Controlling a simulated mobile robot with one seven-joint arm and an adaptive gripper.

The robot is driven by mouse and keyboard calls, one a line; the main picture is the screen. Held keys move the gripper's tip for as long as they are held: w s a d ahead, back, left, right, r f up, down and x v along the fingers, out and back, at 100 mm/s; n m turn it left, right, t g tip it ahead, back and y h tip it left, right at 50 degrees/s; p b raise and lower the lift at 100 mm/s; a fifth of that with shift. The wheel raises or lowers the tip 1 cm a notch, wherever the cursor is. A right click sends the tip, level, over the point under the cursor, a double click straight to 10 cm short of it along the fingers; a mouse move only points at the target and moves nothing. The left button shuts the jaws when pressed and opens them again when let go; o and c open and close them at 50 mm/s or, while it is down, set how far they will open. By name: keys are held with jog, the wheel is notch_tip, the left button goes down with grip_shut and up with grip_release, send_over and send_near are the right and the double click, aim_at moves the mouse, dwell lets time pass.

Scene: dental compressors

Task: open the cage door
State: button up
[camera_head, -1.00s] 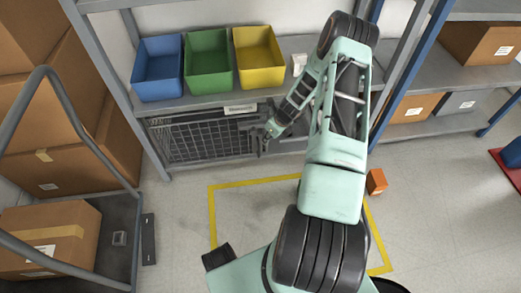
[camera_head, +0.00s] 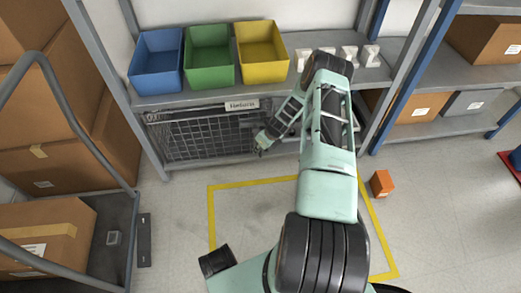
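The cage (camera_head: 205,135) is a dark wire-mesh unit under the shelf, below the colored bins. Its mesh door faces the front, and a white label reading "Return" (camera_head: 242,105) is above it. The right part of the cage is hidden behind my arm. My gripper (camera_head: 262,147) is at the door's right side, in front of the mesh. It is too small to tell whether its fingers are open, or whether they touch the door.
Blue (camera_head: 157,62), green (camera_head: 209,57) and yellow (camera_head: 261,52) bins stand on the shelf above. A cart (camera_head: 120,205) with cartons stands at the left. An orange box (camera_head: 382,183) lies on the floor at the right.

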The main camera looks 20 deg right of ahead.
grip_shut()
dwell(0.5)
